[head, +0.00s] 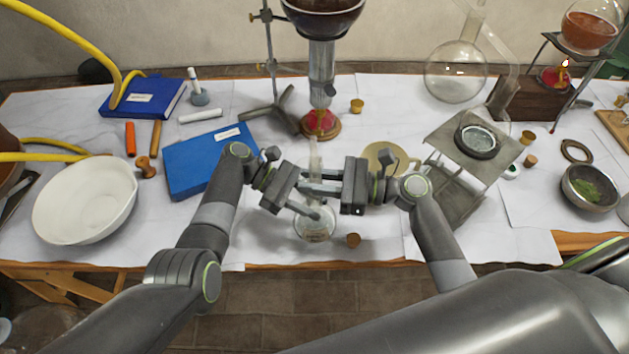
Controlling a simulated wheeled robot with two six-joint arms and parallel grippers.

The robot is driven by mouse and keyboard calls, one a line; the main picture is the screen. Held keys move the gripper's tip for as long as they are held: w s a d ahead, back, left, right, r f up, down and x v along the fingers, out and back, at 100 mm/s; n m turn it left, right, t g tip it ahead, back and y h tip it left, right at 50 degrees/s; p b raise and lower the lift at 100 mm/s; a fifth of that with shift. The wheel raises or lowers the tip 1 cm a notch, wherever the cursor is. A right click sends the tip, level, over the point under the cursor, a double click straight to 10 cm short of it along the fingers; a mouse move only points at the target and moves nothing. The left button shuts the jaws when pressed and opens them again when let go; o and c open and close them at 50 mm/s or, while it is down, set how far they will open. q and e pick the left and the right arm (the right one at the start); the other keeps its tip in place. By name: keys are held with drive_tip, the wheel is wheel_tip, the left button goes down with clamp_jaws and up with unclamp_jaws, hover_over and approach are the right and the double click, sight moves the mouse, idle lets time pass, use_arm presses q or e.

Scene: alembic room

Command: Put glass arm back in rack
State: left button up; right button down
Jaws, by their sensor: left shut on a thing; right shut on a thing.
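A clear round-bottomed glass vessel (314,228) stands low at the table's front middle, with a thin upright glass tube (316,155) above it. My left gripper (318,211) comes in from the left and is shut at this glass, just above the bulb. My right gripper (308,187) comes in from the right, a little higher, and is shut on the upright tube. The grippers hide where tube and bulb meet, so I cannot tell whether they are joined. A dark wooden block (522,102), possibly the rack, stands at the back right beside a large clear glass flask (455,72).
A metal stand (455,143) with a dark dish is right of my grippers. A blue book (207,160) and a white bowl (85,200) lie left. A burner (320,123) stands behind under a hanging bowl. A cork (353,240) lies near the front edge.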

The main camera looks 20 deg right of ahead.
sight(315, 165)
drive_tip(key=shift+r, duration=2.5)
use_arm(q)
drive_tip(key=o, duration=1)
